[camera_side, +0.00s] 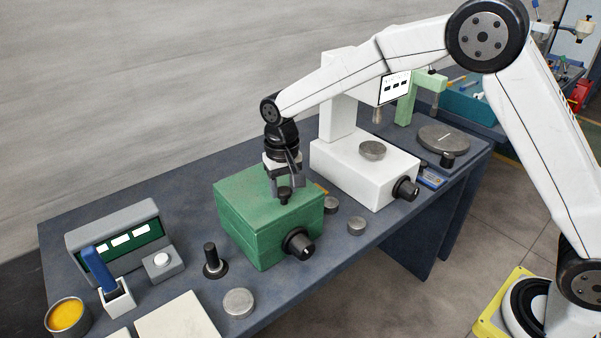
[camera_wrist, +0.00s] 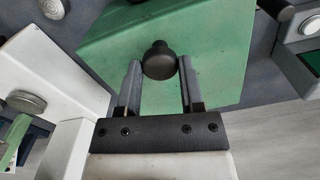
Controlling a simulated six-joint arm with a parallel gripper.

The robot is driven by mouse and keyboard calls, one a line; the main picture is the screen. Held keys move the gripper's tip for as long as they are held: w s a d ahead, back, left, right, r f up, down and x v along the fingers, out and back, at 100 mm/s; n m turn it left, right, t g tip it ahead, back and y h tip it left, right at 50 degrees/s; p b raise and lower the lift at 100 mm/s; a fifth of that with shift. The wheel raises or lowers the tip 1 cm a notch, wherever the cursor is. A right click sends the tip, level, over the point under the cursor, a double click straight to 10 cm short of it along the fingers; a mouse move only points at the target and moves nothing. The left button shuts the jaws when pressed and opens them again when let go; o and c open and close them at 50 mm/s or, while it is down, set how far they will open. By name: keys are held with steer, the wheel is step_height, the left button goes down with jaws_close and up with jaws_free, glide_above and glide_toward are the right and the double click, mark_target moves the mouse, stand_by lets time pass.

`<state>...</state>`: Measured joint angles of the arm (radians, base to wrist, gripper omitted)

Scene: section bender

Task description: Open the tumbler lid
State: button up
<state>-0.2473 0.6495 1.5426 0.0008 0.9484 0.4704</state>
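The tumbler is a green box (camera_side: 250,225) with a flat green lid on top and a black knob (camera_side: 284,194) standing on the lid. The wrist view shows the lid (camera_wrist: 215,35) and the round knob (camera_wrist: 158,60) from above. My gripper (camera_side: 285,187) points down over the lid, its two grey fingers apart. In the wrist view my gripper (camera_wrist: 159,66) has one fingertip on each side of the knob, very close to it. Whether they touch it is hard to tell. The lid lies on the box.
A black dial (camera_side: 299,244) sticks out of the box front. A white machine (camera_side: 365,170) stands close behind right. Round metal pieces (camera_side: 356,225) lie near the front edge. A black-handled stamp (camera_side: 213,260) and a grey control panel (camera_side: 115,240) are at left.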

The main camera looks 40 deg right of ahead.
jaws_close()
steer(key=shift+w+r, duration=0.3)
steer(key=shift+r, duration=0.3)
steer(key=shift+w+r, duration=0.25)
steer(key=shift+r, duration=0.3)
steer(key=w+r, duration=0.6)
steer(key=shift+w+r, duration=0.3)
steer(key=shift+r, duration=0.1)
steer(key=shift+c, duration=0.6)
jaws_free()
steer(key=shift+w+a+r, duration=0.1)
steer(key=shift+w+r, duration=0.15)
steer(key=shift+w, duration=0.3)
steer(key=shift+w+a+r, duration=0.1)
steer(key=shift+w+r, duration=0.15)
steer(key=shift+w, duration=0.25)
steer(key=o, duration=1.1)
steer(key=shift+s+d, duration=0.1)
steer(key=shift+d, duration=0.05)
